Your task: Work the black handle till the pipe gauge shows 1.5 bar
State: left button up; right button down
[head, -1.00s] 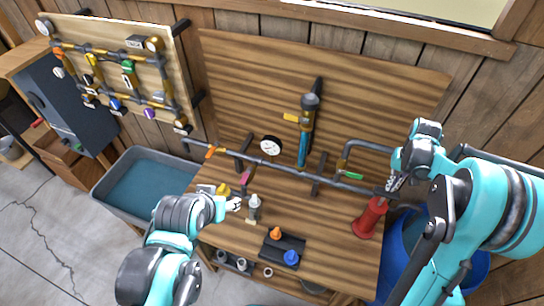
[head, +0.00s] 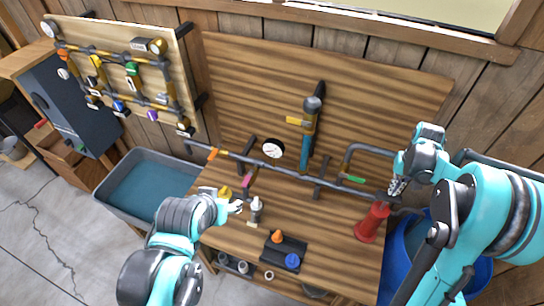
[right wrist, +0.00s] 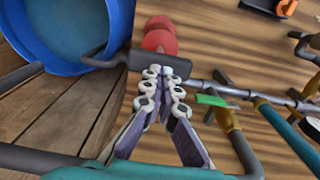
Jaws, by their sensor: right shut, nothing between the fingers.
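The red hand pump (head: 373,222) stands at the right end of the bench. It also shows in the right wrist view (right wrist: 159,36), with its black handle (right wrist: 138,59) across its top. My right gripper (head: 397,188) is above the pump. In the right wrist view its fingers (right wrist: 166,73) are shut, with the tips at the black handle and nothing held between them. I cannot tell whether they touch it. The round white pipe gauge (head: 273,148) is on the pipe; its reading is too small to make out. My left gripper (head: 236,207) is over the bench's left part; its finger state is unclear.
A long grey pipe (head: 325,183) runs along the bench, with a green-handled valve (head: 356,179) near the pump. A blue barrel (head: 415,243) stands right of the bench. A black tray (head: 285,250) holds orange and blue parts.

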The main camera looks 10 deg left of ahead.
aim_at(389, 196)
dwell(0.3)
notch_tip(389, 196, down, 6)
jog(key=b, duration=0.5)
jog(key=shift+f, duration=0.2)
jog(key=shift+r+p, duration=1.65)
jog(key=shift+r, duration=1.6)
jog(key=shift+f, duration=0.1)
jog(key=shift+f+b, duration=2.8)
jog(key=shift+f, duration=0.45)
jog(key=shift+r+p, duration=2.1)
jog(key=shift+r, duration=1.25)
jog(key=shift+f, duration=0.15)
